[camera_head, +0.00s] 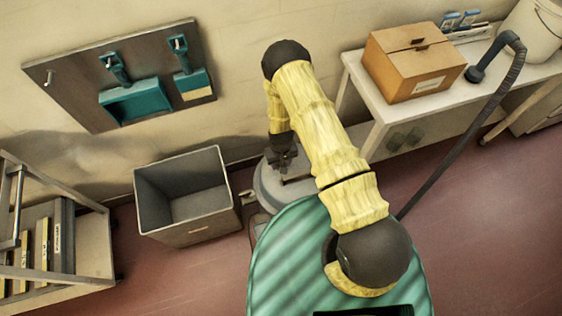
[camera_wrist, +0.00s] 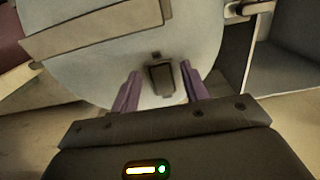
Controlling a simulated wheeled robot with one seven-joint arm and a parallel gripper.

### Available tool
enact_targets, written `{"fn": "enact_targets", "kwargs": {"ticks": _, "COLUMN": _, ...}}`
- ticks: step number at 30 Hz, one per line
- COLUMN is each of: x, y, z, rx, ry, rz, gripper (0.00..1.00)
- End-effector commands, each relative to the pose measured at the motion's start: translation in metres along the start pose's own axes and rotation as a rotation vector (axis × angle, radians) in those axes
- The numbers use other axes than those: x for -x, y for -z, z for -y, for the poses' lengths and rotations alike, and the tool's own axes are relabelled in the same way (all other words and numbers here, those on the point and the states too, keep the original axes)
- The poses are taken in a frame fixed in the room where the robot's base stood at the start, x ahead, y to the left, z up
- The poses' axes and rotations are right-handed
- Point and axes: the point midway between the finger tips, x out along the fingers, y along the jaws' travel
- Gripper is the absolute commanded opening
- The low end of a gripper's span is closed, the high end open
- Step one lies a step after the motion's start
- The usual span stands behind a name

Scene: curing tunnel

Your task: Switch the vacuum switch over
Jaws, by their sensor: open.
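The vacuum (camera_head: 266,186) is a pale grey round body on the floor, partly hidden behind my arm and my green base. In the wrist view its pale top (camera_wrist: 110,70) fills the upper middle. A small dark rectangular switch (camera_wrist: 161,80) sits on it. My gripper (camera_wrist: 160,68) is open and empty, with its two purple fingers on either side of the switch; I cannot tell whether they touch it. In the head view my gripper (camera_head: 283,158) points down over the vacuum. Which way the switch is set cannot be told.
A grey open bin (camera_head: 158,222) stands left of the vacuum. A white table (camera_head: 358,82) on the right holds a cardboard box (camera_head: 412,62) and a white bucket (camera_head: 535,32). A dark hose (camera_head: 452,145) runs down from it. A rack (camera_head: 95,245) stands at the left; a tool board (camera_head: 70,98) hangs behind.

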Motion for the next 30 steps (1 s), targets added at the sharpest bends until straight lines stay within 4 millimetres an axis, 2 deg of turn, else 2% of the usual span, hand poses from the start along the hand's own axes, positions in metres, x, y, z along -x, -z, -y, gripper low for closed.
{"fn": "enact_targets", "kwargs": {"ticks": 9, "x": -0.0030, "y": 0.0004, "z": 0.0001, "rx": 0.000, "ry": 0.000, "rz": -0.001, "gripper": 0.45}}
{"fn": "enact_targets", "kwargs": {"ticks": 11, "x": -0.0030, "y": 0.0003, "z": 0.0001, "rx": 0.000, "ry": 0.000, "rz": -0.001, "gripper": 0.36}}
{"fn": "enact_targets", "kwargs": {"ticks": 16, "x": -0.0029, "y": 0.0002, "z": 0.0001, "rx": 0.000, "ry": 0.000, "rz": -0.001, "gripper": 0.02}}
{"fn": "enact_targets", "kwargs": {"ticks": 17, "x": -0.0029, "y": 0.0002, "z": 0.0001, "rx": 0.000, "ry": 0.000, "rz": 0.000, "gripper": 0.01}}
{"fn": "enact_targets", "kwargs": {"ticks": 30, "x": -0.0058, "y": 0.0047, "z": 0.0006, "rx": 0.001, "ry": 0.001, "rz": 0.092, "gripper": 0.01}}
